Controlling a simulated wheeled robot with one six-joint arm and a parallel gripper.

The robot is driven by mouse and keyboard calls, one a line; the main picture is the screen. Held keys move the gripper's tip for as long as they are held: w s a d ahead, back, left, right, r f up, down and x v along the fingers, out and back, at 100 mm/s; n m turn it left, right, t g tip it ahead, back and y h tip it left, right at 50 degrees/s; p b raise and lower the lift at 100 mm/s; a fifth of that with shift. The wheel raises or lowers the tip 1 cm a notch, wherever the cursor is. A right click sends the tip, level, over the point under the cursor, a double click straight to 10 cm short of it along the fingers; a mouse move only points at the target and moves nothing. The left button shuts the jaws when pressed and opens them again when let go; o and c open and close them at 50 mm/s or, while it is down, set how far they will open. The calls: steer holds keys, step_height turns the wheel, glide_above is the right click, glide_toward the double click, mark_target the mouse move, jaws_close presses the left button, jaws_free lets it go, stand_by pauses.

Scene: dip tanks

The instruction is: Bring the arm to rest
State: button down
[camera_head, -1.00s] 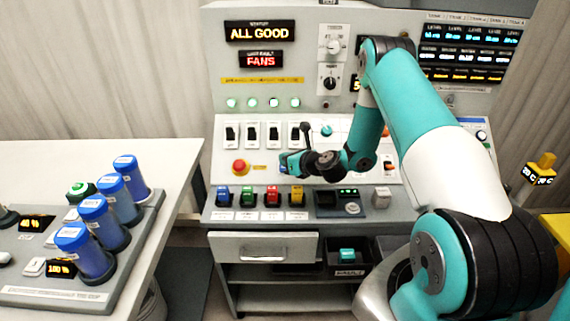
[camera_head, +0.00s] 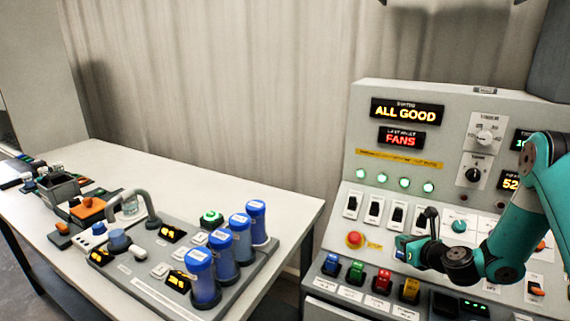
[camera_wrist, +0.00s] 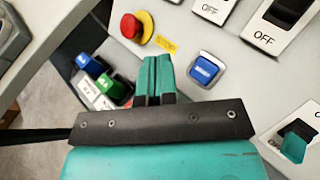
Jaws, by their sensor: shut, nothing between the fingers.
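My gripper (camera_head: 409,250) is in front of the sloped control panel (camera_head: 349,232), at the right of the head view. In the wrist view the fingers of my gripper (camera_wrist: 155,75) are together with nothing between them. The fingertips point between a red round button (camera_wrist: 131,25) and a blue square button (camera_wrist: 204,69). They look apart from both, though the exact distance to the panel cannot be told. The status display (camera_head: 406,111) reads "ALL GOOD" and the lower display (camera_head: 401,138) reads "FANS".
Coloured rockers (camera_head: 357,271) line the panel's lower ledge. White switches (camera_head: 374,211) sit above my gripper. A white table (camera_head: 275,206) at left holds a grey base (camera_head: 141,296) with several blue cylinders (camera_head: 256,222). Open space lies above the table.

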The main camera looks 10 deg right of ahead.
steer(key=s+a+r+n+g+y, duration=0.3)
steer(key=s+a+r+n+g, duration=0.15)
steer(key=a+r+n, duration=0.5)
steer(key=s+a+r+n+g+y, duration=0.25)
steer(key=s+a+r+n, duration=0.35)
steer(key=a+n, duration=0.6)
steer(key=s+a+r+n+g+h, duration=0.1)
steer(key=s+r+n+g+h, duration=0.1)
steer(key=s+n, duration=0.7)
steer(key=s+a+r+n+g+h, duration=0.2)
steer(key=s+r+n+g, duration=0.2)
steer(key=s, duration=1.1)
step_height(320, 180, up, 3)
steer(key=n, duration=0.6)
steer(key=shift+s, duration=0.3)
steer(key=shift+a+h, duration=0.1)
steer(key=shift+h, duration=0.15)
